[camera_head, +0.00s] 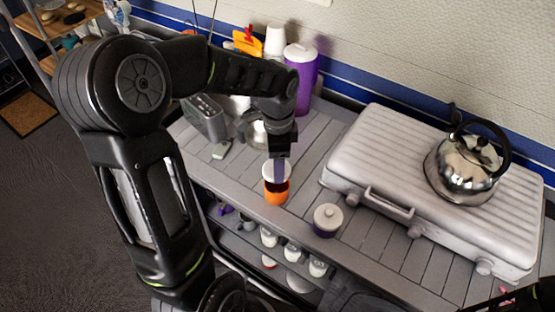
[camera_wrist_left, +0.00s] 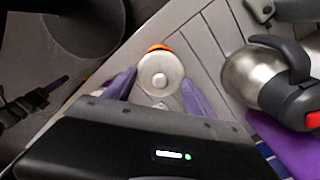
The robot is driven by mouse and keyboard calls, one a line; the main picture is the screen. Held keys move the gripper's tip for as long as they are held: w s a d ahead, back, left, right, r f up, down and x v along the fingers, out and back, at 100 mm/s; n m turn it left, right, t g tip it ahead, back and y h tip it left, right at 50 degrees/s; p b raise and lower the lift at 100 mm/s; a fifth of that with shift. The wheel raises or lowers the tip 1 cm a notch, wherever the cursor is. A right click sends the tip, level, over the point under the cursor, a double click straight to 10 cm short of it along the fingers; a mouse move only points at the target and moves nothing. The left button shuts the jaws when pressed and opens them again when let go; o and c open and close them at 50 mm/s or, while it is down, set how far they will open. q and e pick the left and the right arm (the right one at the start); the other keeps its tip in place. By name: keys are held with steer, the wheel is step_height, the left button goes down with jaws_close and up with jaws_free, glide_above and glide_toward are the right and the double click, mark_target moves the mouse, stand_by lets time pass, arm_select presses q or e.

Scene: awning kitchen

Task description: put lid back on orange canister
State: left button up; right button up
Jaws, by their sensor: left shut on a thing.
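The orange canister (camera_head: 276,198) stands on the grey slatted counter, and part of its dark open mouth shows in the head view. A round white lid (camera_head: 269,172) with a knob is just above its back side; the head view does not settle whether they touch. My left gripper (camera_head: 281,163) points down and is shut on the lid. In the left wrist view, the lid (camera_wrist_left: 161,73) sits between the purple fingertips (camera_wrist_left: 157,88) and hides most of the canister, leaving an orange edge (camera_wrist_left: 158,47). My right gripper is not in view.
A purple canister with a white lid (camera_head: 327,218) stands to the right. A closed silver grill case (camera_head: 400,175) carries a steel kettle (camera_head: 462,172). A tall purple jug (camera_head: 302,75) and cups stand behind. A shelf below the counter holds several jars (camera_head: 292,252).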

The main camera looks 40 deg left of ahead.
arm_select(q)
step_height(320, 180, down, 4)
steer(key=shift+r+b, duration=0.2)
steer(key=shift+b, duration=1.05)
steer(key=shift+f+b, duration=0.75)
steer(key=shift+f, duration=0.3)
steer(key=shift+f, duration=0.15)
stand_by(0.4)
steer(key=o, duration=1.4)
steer(key=shift+o, duration=1)
